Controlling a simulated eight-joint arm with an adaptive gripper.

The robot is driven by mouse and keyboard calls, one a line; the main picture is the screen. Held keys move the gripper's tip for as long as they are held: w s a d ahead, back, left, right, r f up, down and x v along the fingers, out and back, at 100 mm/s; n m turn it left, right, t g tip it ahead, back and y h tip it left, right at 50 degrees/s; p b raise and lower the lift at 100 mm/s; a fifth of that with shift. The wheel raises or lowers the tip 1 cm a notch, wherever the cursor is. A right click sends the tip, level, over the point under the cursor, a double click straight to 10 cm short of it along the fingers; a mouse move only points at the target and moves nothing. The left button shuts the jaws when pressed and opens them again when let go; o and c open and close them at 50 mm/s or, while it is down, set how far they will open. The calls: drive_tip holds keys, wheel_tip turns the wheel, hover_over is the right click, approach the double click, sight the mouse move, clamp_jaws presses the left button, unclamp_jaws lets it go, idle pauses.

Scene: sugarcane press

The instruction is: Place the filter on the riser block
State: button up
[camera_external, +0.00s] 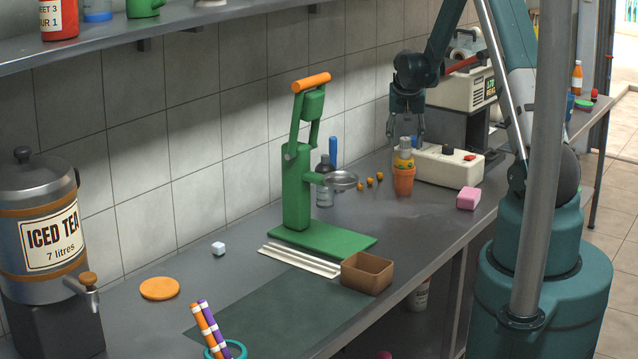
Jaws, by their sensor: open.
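A round metal strainer-like bowl (341,181), which looks like the filter, sits at the right side of the green press (297,190), well above its base plate. I cannot tell how it is held there. A brown box-shaped block (367,273) stands at the front right of the press base; its top looks recessed. I cannot tell for sure that it is the riser block. My gripper (405,135) points down at the back right, open and empty. Its fingers are around or just above the grey top of an orange container (403,178), right of the bowl and apart from it.
A white box (435,166) and a pink block (468,198) stand right of the orange container. Pale strips (300,260) lie before the press. An iced tea dispenser (40,225) stands left. The dark mat (265,315) is mostly clear.

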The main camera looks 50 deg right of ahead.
drive_tip(key=v, duration=1.2)
drive_tip(key=shift+b, duration=0.35)
drive_tip(key=shift+r, duration=0.15)
idle(0.4)
drive_tip(key=shift+w, duration=0.1)
drive_tip(key=s+a+r+n+t, duration=0.1)
drive_tip(key=a+r+n, duration=0.1)
drive_tip(key=a+r, duration=0.65)
drive_tip(key=s+a+r+n+t+y, duration=0.15)
drive_tip(key=a+r, duration=0.25)
drive_tip(key=a, duration=1)
drive_tip(key=s+a+r+n, duration=0.15)
drive_tip(key=a+r, duration=0.45)
drive_tip(key=a, duration=0.6)
drive_tip(key=s+a+n+t+y, duration=0.1)
drive_tip(key=s+a+n, duration=0.2)
drive_tip(key=s+a, duration=0.7)
drive_tip(key=s+a+n+t+y, duration=0.1)
drive_tip(key=s+a+n, duration=0.3)
drive_tip(key=s+a, duration=0.7)
drive_tip(key=a, duration=0.5)
drive_tip(key=shift+a+f, duration=0.15)
